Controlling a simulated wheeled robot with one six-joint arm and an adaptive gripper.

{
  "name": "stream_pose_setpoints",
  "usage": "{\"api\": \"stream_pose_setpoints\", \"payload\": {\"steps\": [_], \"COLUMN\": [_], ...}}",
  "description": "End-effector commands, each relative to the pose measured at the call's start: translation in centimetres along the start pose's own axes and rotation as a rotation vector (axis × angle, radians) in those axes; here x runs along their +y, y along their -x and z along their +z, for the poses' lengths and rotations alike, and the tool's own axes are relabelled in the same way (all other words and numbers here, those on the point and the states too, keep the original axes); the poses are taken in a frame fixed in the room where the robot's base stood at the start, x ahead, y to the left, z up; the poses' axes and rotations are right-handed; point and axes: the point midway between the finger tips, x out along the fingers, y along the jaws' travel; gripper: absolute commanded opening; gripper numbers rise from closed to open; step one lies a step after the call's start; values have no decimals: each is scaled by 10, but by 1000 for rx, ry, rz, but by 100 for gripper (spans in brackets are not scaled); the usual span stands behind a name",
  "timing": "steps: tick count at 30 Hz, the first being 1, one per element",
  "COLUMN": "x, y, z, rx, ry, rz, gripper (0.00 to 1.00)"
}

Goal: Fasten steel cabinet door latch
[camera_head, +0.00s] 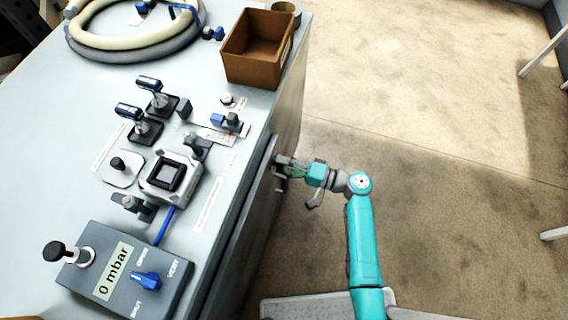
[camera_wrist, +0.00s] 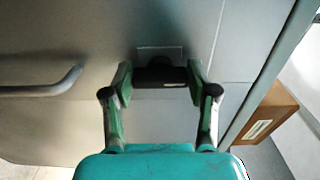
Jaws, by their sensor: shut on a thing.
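The steel cabinet door (camera_wrist: 60,125) is a grey panel in the wrist view; in the head view only its edge (camera_head: 252,215) shows, steeply from above. The latch (camera_wrist: 160,75) is a small dark bar in front of a pale plate (camera_wrist: 160,52) on the panel. My gripper (camera_wrist: 160,77) is shut on the latch, one finger at each end of it. In the head view my gripper (camera_head: 284,167) is at the cabinet's side, below the top's edge, and hides the latch. I cannot tell how far the latch is turned.
A bent bar handle (camera_wrist: 45,88) sticks out of the panel to the left of the latch. The cabinet top holds a brown bin (camera_head: 253,72), a coiled hose (camera_head: 125,45), several clamps and a gauge box (camera_head: 90,262) reading 0 mbar. The floor (camera_head: 440,150) to the right is mostly clear.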

Motion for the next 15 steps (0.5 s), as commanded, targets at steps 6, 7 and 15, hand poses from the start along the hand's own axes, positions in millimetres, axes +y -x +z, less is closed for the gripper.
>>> {"api": "stream_pose_setpoints", "payload": {"steps": [6, 7, 15], "x": [1, 1, 1], "y": [0, 0, 0], "z": [1, 1, 1], "rx": [-1, -1, -1], "ry": [3, 3, 3], "rz": [2, 2, 2], "gripper": [23, 23, 83]}}
